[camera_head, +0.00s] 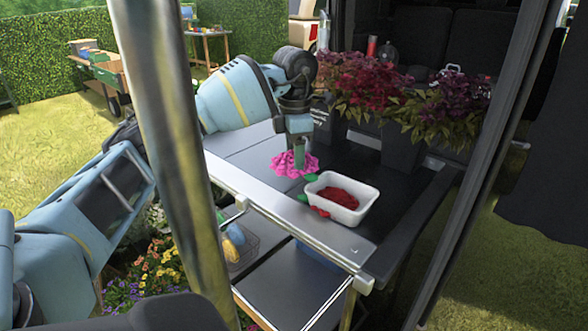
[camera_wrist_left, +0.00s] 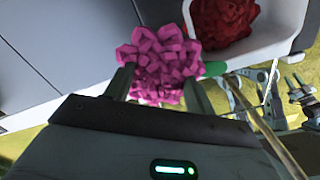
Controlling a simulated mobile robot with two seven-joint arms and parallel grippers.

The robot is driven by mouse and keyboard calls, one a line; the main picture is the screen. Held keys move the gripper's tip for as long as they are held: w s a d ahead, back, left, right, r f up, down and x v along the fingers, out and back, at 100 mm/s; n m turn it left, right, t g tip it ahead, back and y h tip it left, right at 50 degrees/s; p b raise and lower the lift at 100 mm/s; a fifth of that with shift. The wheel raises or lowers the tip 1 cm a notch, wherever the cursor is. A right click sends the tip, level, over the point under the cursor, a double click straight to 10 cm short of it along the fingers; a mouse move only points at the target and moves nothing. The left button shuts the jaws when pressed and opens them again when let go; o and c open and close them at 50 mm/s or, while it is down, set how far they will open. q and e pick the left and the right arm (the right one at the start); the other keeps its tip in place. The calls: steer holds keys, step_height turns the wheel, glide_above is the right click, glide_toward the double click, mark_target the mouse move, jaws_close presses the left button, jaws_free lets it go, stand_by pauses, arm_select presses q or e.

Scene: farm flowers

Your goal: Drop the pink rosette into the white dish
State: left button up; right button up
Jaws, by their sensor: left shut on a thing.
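The pink rosette (camera_head: 294,165) is a bright magenta flower head; it also shows large in the left wrist view (camera_wrist_left: 160,62). My left gripper (camera_head: 299,147) is shut on it from above, with one finger on each side in the left wrist view. The white dish (camera_head: 358,215) stands just right of the rosette on the dark cart top, and its wall shows at the top right of the left wrist view (camera_wrist_left: 290,38). A dark red flower mass (camera_head: 338,197) lies in the dish. The rosette is beside the dish, not over it. My right gripper is not in view.
Dark planters (camera_head: 401,148) with red and purple flowers stand behind the dish. Small green and red pieces lie by the dish's left side. A metal post (camera_head: 172,130) crosses the left foreground.

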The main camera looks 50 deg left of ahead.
arm_select(q)
steer(key=shift+r, duration=1.45)
